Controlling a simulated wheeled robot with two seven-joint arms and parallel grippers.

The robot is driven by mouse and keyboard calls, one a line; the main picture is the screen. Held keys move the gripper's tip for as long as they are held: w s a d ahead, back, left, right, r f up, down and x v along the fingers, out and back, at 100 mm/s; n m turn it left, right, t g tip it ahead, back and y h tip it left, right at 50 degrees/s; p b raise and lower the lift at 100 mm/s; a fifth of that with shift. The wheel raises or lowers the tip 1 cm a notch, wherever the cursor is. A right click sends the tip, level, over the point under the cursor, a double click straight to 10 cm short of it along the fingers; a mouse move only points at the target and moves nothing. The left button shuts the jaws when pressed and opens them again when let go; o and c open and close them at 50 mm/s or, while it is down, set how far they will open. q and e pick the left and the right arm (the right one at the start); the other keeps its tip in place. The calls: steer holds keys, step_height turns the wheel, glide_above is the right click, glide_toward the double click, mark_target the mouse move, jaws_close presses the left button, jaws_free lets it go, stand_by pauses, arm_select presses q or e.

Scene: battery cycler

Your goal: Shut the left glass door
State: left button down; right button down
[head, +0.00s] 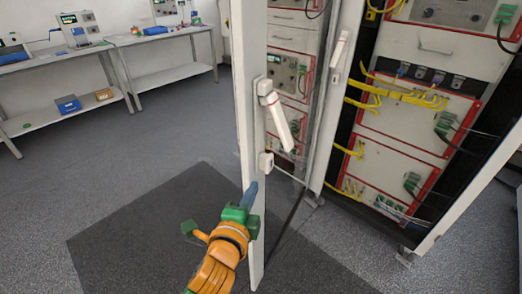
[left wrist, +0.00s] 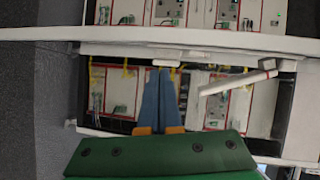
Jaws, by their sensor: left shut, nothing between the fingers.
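The left glass door (head: 248,100) stands open, its white frame edge pointing toward me in the head view. Its white lever handle (head: 277,118) sticks out to the right of the frame. In the left wrist view the white frame (left wrist: 210,38) runs across the top, and a white handle (left wrist: 238,82) shows at the right. My left gripper (head: 250,195) is shut and empty, its blue fingers (left wrist: 160,98) together beside the lower part of the door frame. I cannot tell whether they touch it. My right gripper is not in view.
The cabinet (head: 430,45) holds red-edged panels with yellow cables (head: 405,95). Another white upright with a handle (head: 340,50) stands right of the door. The floor between is clear.

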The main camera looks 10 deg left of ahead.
arm_select(q)
steer(key=m+t, duration=0.1)
steer(key=t, duration=0.1)
glide_toward(261, 144)
steer(key=s+r, duration=0.3)
steer(key=s, duration=0.1)
steer(key=w, duration=0.3)
steer(key=w+d+p, duration=0.1)
steer(key=w, duration=0.5)
steer(key=shift+w+d+r, duration=0.1)
steer(key=shift+w+d, duration=0.1)
steer(key=shift+d, duration=0.1)
steer(key=shift+w, duration=0.1)
